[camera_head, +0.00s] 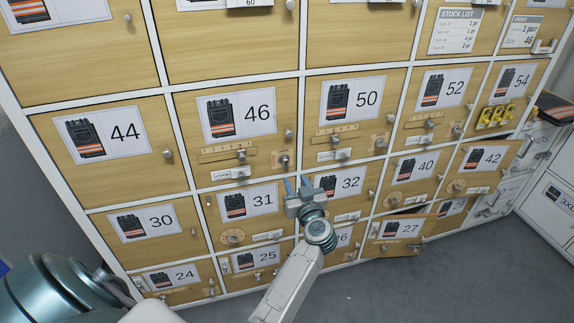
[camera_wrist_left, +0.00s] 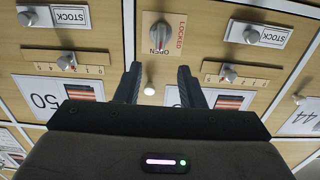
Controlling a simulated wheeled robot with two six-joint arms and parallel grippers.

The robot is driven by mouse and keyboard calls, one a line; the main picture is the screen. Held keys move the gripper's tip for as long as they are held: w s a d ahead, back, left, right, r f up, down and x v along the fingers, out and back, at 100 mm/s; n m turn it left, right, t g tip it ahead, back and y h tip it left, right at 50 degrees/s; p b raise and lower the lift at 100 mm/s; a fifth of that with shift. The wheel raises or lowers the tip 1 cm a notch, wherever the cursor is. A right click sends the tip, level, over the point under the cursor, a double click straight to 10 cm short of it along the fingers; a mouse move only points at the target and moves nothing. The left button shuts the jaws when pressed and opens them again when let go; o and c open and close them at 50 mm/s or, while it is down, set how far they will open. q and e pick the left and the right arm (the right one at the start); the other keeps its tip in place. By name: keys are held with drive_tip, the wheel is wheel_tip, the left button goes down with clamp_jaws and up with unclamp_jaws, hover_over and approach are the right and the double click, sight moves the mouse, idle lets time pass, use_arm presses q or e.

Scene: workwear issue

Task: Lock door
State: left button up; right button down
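A round metal lock knob (camera_head: 285,160) is on the wooden door 46 (camera_head: 235,135), at its lower right. The left wrist view shows this knob (camera_wrist_left: 159,34) on a small plate marked OPEN and red LOCKED. Its handle stands upright in that view and lines up with the word OPEN. My left gripper (camera_head: 298,186) is open and empty in front of the lockers, just below the knob in the head view. In the wrist view its two fingertips (camera_wrist_left: 160,72) are apart, with the knob beyond them. My right gripper is not in view.
Door 46 also has a slider strip (camera_head: 228,154), a STOCK plate (camera_head: 230,173) and a small round pull (camera_head: 288,133). Door 27 (camera_head: 402,230) stands ajar at the lower right. Grey floor (camera_head: 400,285) is clear at the lower right.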

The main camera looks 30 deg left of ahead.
sight(286, 162)
use_arm(q)
drive_tip(key=x, duration=0.9)
drive_tip(key=shift+w+a, duration=0.25)
drive_tip(key=shift+a, duration=0.05)
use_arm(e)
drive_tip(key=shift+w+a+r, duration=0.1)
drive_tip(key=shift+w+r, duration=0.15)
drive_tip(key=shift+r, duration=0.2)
use_arm(q)
clamp_jaws()
